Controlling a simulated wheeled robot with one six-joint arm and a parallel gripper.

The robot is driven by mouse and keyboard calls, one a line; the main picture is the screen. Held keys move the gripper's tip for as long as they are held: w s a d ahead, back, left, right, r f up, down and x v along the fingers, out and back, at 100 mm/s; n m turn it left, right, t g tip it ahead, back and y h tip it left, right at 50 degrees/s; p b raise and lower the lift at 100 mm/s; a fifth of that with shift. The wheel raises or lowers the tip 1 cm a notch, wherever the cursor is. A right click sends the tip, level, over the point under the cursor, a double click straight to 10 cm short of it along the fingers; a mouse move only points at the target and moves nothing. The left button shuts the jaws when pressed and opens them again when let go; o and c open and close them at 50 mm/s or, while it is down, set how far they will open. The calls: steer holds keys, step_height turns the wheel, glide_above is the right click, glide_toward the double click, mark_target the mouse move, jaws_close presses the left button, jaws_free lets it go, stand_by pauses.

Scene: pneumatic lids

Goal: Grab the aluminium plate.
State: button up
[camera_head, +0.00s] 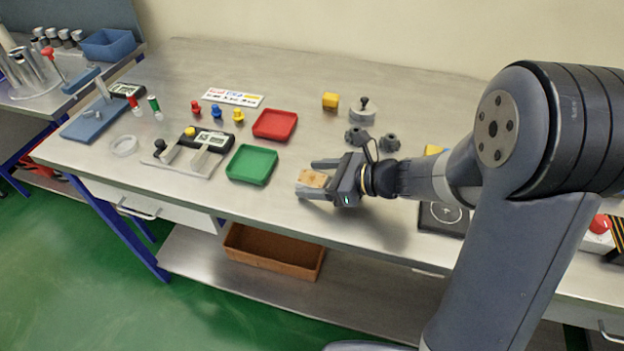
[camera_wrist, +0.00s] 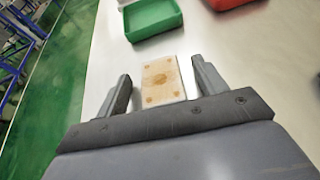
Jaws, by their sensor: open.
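A small flat plate (camera_wrist: 163,80) with a tan, wood-coloured face and several brown spots lies in the wrist view between my finger tips. In the head view the plate (camera_head: 313,178) shows between the fingers of my gripper (camera_head: 317,180). Its pale edge looks metallic or white; I cannot tell which. My gripper (camera_wrist: 161,80) is open, with one finger on each side of the plate and a gap to each. The fingers do not appear to touch it. I cannot tell how high the fingers are above the bench.
A green tray (camera_head: 252,165) and a red tray (camera_head: 275,124) lie left of my gripper on the steel bench (camera_head: 330,225). Dark knobs (camera_head: 389,143) and a grey weight (camera_head: 362,112) stand behind it. The bench front edge is close.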

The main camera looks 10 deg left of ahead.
steer(key=c, duration=1.1)
